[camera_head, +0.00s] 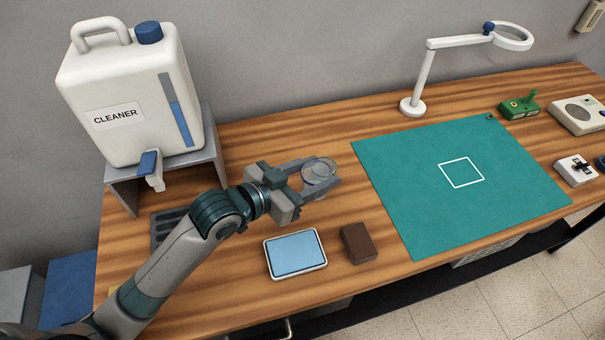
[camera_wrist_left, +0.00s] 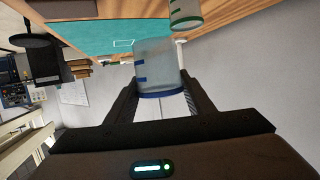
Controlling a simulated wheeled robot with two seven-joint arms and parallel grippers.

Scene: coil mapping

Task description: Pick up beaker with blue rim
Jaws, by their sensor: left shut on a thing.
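The beaker with the blue rim (camera_wrist_left: 158,66) is clear glass with blue marks. In the left wrist view it sits between the two fingers of my left gripper (camera_wrist_left: 162,103), its blue rim towards the wrist. My left gripper also shows in the head view (camera_head: 318,182), shut on a clear beaker (camera_head: 318,169) over the wooden table; the rim colour is hard to make out there. A second clear beaker with a green rim (camera_wrist_left: 186,14) shows beyond it at the top of the left wrist view. My right gripper is out of view.
A white cleaner jug (camera_head: 130,95) stands on a grey stand (camera_head: 207,150) at the left. A blue-topped tray (camera_head: 295,254) and a brown block (camera_head: 358,243) lie in front. A teal mat (camera_head: 410,200) with a white square lies right; a magnifier lamp (camera_head: 420,80) stands behind.

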